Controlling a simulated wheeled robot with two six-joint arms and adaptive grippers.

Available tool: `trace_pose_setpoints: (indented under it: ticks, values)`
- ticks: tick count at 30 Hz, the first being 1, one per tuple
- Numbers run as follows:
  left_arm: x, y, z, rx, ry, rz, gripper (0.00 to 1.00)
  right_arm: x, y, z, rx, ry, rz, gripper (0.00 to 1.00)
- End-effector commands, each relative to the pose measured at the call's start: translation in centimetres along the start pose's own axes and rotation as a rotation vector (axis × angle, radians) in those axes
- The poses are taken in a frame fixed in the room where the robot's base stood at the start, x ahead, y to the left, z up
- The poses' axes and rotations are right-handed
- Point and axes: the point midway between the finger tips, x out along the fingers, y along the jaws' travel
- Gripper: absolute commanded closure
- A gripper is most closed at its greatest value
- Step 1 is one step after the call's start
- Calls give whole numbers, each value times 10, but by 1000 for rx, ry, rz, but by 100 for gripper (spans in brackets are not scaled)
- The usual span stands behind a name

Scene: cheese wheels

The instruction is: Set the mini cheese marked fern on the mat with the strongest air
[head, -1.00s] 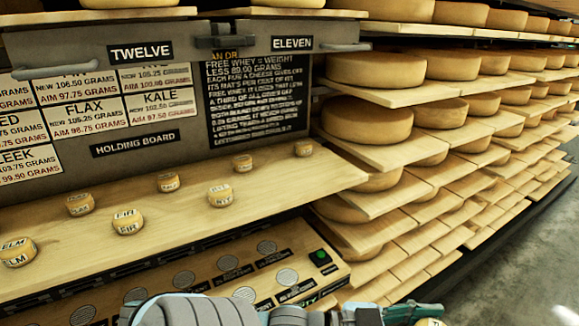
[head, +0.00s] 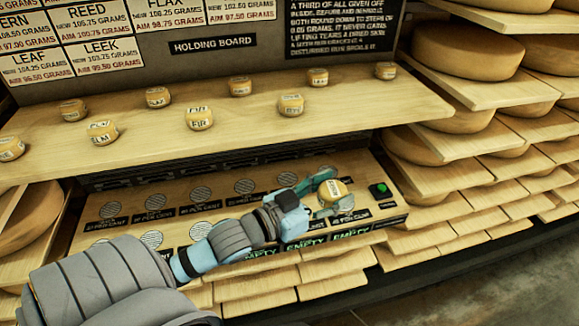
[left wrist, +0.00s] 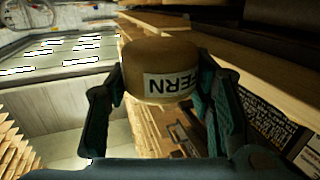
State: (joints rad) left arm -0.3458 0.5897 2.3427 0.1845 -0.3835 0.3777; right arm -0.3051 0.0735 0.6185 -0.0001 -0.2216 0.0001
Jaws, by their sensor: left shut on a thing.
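My left gripper (head: 328,197) is shut on a small round cheese (head: 334,189) over the right end of the lower board. In the left wrist view this cheese (left wrist: 160,65) sits between the two fingers (left wrist: 160,105), its label reading FERN upside down. A round grey mat (head: 345,206) shows just under and beside it; I cannot tell whether the cheese touches it. Other round mats, such as one at the back left (head: 201,193), lie in two rows with per cent labels, mostly too small to read. My arm covers part of the front row. My right gripper is out of view.
The holding board (head: 240,112) above carries several mini cheeses, including one marked FIR (head: 199,118) and one marked ELM (head: 102,132). A green button (head: 381,189) is just right of the gripper. Shelves of large cheese wheels (head: 468,48) stand at the right.

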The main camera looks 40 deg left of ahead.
Motion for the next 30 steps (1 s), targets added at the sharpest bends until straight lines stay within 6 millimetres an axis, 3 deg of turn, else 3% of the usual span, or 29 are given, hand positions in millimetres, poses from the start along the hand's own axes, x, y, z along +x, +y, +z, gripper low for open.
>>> trace_pose_setpoints:
  ticks: [1, 3, 9, 12, 18, 23, 26, 30]
  values:
    - [15, -22, 32, -5, 6, -78, 82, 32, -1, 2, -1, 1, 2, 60]
    - [32, -57, 56, -13, 6, -207, 82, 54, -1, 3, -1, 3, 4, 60]
    - [72, -157, 114, -42, 5, -638, 82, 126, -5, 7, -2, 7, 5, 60]
    - [82, -190, 132, -53, 3, -845, 82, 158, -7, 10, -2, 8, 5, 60]
    - [89, -216, 141, -63, 0, -1138, 82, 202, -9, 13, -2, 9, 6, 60]
    - [89, -219, 143, -61, -4, -1234, 82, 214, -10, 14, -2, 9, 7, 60]
    - [89, -219, 167, -58, -8, -1241, 82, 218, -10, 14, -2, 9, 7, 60]
    - [92, -219, 223, -56, -8, -1239, 82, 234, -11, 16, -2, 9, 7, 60]
